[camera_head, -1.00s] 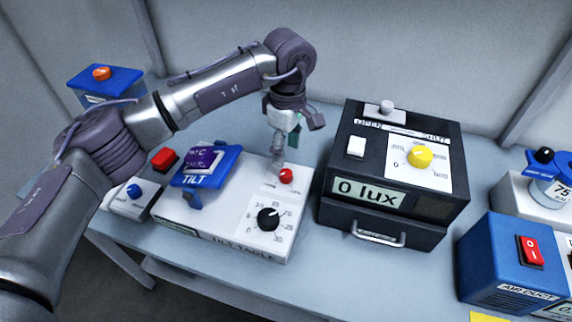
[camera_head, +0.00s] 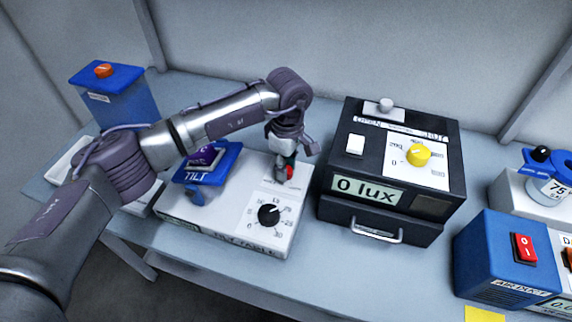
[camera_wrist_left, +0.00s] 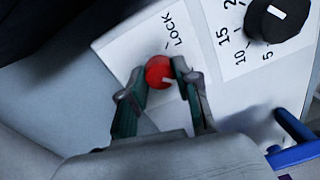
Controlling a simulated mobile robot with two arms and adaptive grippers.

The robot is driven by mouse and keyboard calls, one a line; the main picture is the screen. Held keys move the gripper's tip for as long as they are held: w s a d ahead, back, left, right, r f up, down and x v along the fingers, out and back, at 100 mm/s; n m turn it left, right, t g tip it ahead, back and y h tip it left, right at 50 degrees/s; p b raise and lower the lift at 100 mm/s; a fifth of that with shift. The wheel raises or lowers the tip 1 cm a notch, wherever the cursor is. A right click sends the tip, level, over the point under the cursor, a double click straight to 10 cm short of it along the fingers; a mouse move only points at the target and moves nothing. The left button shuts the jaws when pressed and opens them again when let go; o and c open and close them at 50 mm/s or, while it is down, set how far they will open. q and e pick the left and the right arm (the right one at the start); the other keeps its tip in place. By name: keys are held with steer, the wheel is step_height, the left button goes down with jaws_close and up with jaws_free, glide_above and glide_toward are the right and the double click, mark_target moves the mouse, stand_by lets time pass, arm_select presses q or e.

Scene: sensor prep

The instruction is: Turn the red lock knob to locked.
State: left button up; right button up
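The red lock knob (camera_head: 290,172) sits on the white tilt table unit (camera_head: 230,232), partly hidden by my left gripper (camera_head: 286,174) in the head view. In the left wrist view the round red knob (camera_wrist_left: 158,71) lies between the two fingertips of my left gripper (camera_wrist_left: 160,70). The fingers are apart, one on each side, with the right one very close; firm contact cannot be told. The knob's pale mark points toward the right finger, away from the tick by the word LOCK (camera_wrist_left: 174,30). My right gripper is not in view.
A black dial (camera_head: 268,214) stands in front of the knob, and the blue tilt platform (camera_head: 208,172) is to its left. The black lux box (camera_head: 392,170) is close on the right. A blue air duct box (camera_head: 500,260) stands farther right.

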arm_select(q)
jaws_close()
